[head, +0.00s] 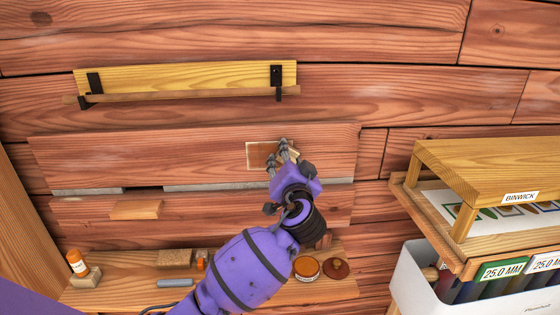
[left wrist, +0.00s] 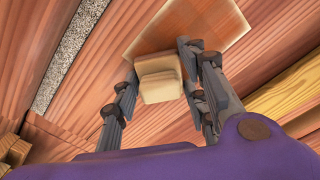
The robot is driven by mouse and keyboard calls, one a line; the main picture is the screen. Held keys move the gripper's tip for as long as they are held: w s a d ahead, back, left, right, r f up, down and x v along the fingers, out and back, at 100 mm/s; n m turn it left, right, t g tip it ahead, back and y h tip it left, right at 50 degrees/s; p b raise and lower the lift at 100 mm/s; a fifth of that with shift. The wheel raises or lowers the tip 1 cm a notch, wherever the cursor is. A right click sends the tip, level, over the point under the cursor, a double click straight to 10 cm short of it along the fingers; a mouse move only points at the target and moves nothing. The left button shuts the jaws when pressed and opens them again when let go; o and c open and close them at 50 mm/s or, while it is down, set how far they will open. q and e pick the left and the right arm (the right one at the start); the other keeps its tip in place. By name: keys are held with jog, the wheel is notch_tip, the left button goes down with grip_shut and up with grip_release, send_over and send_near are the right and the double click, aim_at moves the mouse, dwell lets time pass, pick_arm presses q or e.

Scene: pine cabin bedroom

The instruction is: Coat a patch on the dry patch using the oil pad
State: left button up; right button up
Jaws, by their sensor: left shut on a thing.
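The dry patch (head: 256,155) is a small square with a pale edge on the reddish wooden wall panel. It also shows in the left wrist view as an orange-tan patch (left wrist: 220,27). My left gripper (head: 281,152) is at the patch's right side in the head view. It is shut on the oil pad (left wrist: 160,86), a small cream and tan block between its fingers. In the left wrist view the pad overlaps the patch's lower part; I cannot tell whether it touches the surface. The pad is mostly hidden by the fingers in the head view. My right gripper is not in view.
A yellow rail (head: 190,80) is mounted above the panel. A wood block (head: 137,209) sits below it. The lower shelf holds an orange bottle (head: 77,262), a tan block (head: 174,258) and a round tin (head: 306,268). A wooden rack (head: 480,170) and white bin (head: 420,285) stand at right.

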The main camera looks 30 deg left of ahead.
aim_at(247, 155)
pick_arm(q)
jog(key=shift+w+d, duration=0.35)
jog(key=shift+d, duration=0.2)
jog(key=shift+s, duration=0.1)
jog(key=shift+s+a+r+p, duration=0.1)
jog(key=shift+s+a+p, duration=0.25)
jog(key=shift+a, duration=0.35)
jog(key=shift+s+a, duration=0.35)
jog(key=shift+a, duration=0.2)
jog(key=shift+s+a, duration=0.3)
jog(key=shift+a, duration=0.2)
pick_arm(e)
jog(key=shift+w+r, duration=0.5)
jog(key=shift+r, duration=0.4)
